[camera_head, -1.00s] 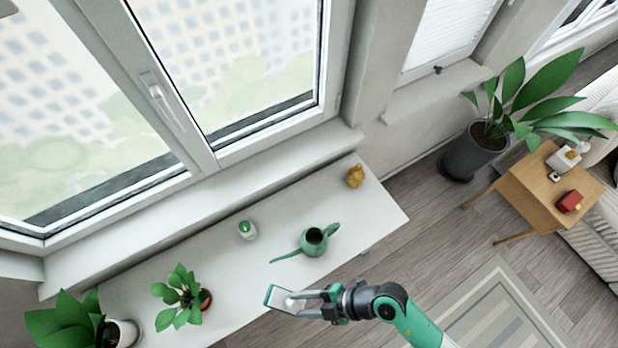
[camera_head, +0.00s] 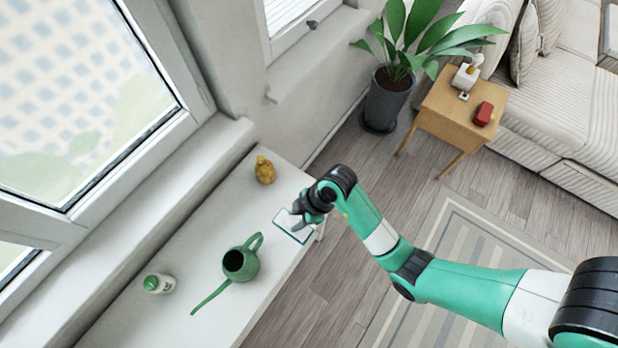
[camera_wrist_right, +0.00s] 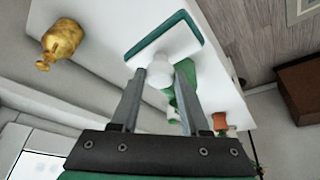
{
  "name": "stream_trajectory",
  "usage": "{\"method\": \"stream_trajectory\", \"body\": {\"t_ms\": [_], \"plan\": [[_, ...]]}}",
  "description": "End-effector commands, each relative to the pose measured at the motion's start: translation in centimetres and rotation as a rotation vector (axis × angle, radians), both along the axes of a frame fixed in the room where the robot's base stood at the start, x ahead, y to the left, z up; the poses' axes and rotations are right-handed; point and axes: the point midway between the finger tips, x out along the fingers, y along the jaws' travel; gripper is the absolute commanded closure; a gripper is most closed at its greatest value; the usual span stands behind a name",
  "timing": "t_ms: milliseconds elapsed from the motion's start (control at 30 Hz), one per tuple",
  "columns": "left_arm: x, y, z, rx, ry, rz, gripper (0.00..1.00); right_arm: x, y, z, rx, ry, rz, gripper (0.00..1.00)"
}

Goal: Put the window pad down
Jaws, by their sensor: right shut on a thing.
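The window pad (camera_head: 292,229) is a flat white rectangle with a green edge. My right gripper (camera_head: 301,212) is shut on the pad's white knob, which shows between the fingers in the right wrist view (camera_wrist_right: 160,70). In the head view the pad appears over the right edge of the white table (camera_head: 205,245), between the watering can and the yellow figure. I cannot tell whether it touches the tabletop. In the wrist view the pad (camera_wrist_right: 163,38) hides part of the table and green can behind it. My left gripper is not in view.
A green watering can (camera_head: 240,264) stands beside the pad, its spout pointing lower left. A yellow figure (camera_head: 265,170) stands at the table's far end. A white-and-green bottle (camera_head: 158,284) is near the window sill. A side table (camera_head: 450,108) and potted plant (camera_head: 388,98) stand beyond.

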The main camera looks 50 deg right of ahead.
Motion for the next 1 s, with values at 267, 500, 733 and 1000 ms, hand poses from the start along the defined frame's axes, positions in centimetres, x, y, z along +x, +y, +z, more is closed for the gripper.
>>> {"method": "stream_trajectory", "body": {"t_ms": [267, 500, 733, 1000], "plan": [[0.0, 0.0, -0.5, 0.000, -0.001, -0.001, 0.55, 0.4, -0.8, -0.7, -0.003, 0.037, -0.003, 1.00], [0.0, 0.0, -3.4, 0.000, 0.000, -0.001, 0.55, 3.4, -6.3, -3.8, -0.003, 0.035, -0.005, 1.00], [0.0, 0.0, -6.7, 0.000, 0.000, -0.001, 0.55, 5.8, -10.5, -8.3, -0.002, 0.036, -0.001, 1.00], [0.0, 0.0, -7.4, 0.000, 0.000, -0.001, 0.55, 6.5, -11.8, -9.5, -0.003, 0.034, 0.002, 1.00]]}}
